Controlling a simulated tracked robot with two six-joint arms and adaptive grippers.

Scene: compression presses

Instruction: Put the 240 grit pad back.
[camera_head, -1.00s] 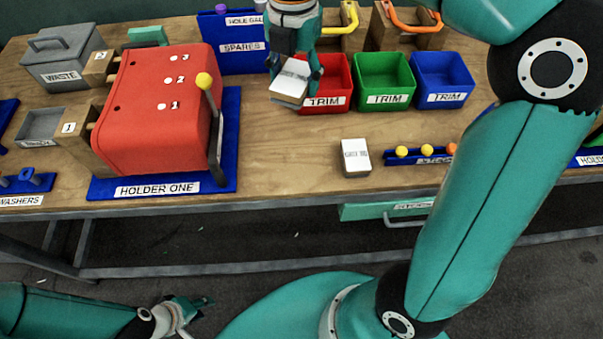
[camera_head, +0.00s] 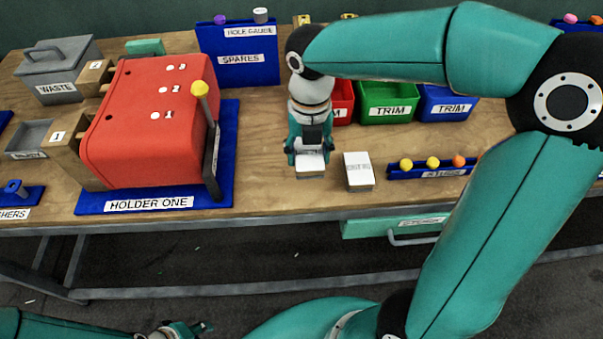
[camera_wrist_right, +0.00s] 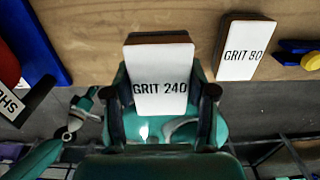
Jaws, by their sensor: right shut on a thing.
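The 240 grit pad (camera_wrist_right: 160,80) is a block with a white top marked GRIT 240 and a brown side. It also shows in the head view (camera_head: 310,165), low over or on the table near its front edge. My right gripper (camera_head: 309,152) is shut on it, with a finger on each side in the right wrist view (camera_wrist_right: 160,98). I cannot tell if the pad touches the table. A grit 80 pad (camera_wrist_right: 245,50) lies just to its right, apart from it, also in the head view (camera_head: 358,170). My left gripper (camera_head: 180,330) is low at the bottom edge, its fingers unclear.
The red press (camera_head: 150,120) on its blue HOLDER ONE base (camera_head: 150,203) stands to the left, its yellow-knobbed lever nearest the gripper. A blue rack with knobs (camera_head: 430,172) is to the right. Trim bins (camera_head: 388,102) and the blue SPARES board (camera_head: 240,70) stand behind.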

